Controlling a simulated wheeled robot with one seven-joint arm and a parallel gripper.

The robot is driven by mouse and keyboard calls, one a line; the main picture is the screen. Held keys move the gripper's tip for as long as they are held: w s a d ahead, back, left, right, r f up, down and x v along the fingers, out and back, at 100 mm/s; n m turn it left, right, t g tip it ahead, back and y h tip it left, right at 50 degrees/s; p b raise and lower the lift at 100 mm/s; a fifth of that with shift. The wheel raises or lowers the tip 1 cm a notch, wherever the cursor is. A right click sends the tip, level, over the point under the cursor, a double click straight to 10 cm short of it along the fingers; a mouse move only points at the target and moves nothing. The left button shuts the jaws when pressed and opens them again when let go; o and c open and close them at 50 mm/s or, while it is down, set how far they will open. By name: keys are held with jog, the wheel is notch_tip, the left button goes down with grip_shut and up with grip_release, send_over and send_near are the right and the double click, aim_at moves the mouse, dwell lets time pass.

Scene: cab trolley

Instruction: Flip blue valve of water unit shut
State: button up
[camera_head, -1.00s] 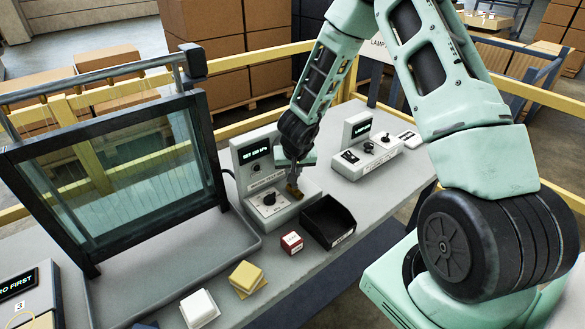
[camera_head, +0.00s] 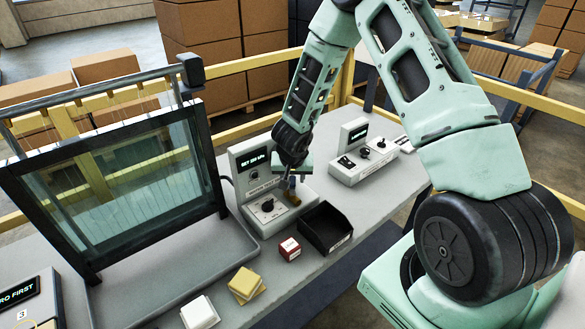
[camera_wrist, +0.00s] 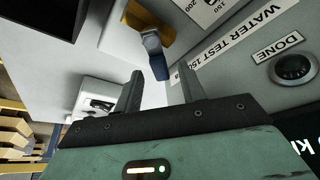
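The water unit (camera_head: 250,200) is a grey console with a lit display and a black knob, standing on the bench. Its brass valve body (camera_head: 291,198) sits at its right end and also shows in the wrist view (camera_wrist: 146,22). The valve's blue handle (camera_wrist: 159,66) points toward my gripper in the wrist view. My gripper (camera_wrist: 160,80) is open and empty, its two fingers apart. The handle's end lies between and just beyond the fingertips in that picture; I cannot tell whether they touch. In the head view my gripper (camera_head: 294,178) is just above the valve and partly hides it.
A black open bin (camera_head: 325,228) stands right of the water unit, with a red box (camera_head: 289,249) in front. The lamp unit (camera_head: 362,160) is further right. A framed glass panel (camera_head: 120,190) stands left. Yellow (camera_head: 247,283) and white (camera_head: 200,313) blocks lie in front.

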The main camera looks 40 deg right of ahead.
jog(key=p+v, duration=0.5)
jog(key=v, duration=1.2)
jog(key=shift+s, duration=0.15)
jog(key=shift+s+a+f+p, duration=0.15)
jog(key=shift+a+p, duration=0.1)
jog(key=shift+p, duration=0.6)
jog(key=shift+s, duration=0.1)
jog(key=b+x, duration=0.8)
jog(key=x, duration=0.9)
jog(key=shift+w, duration=0.2)
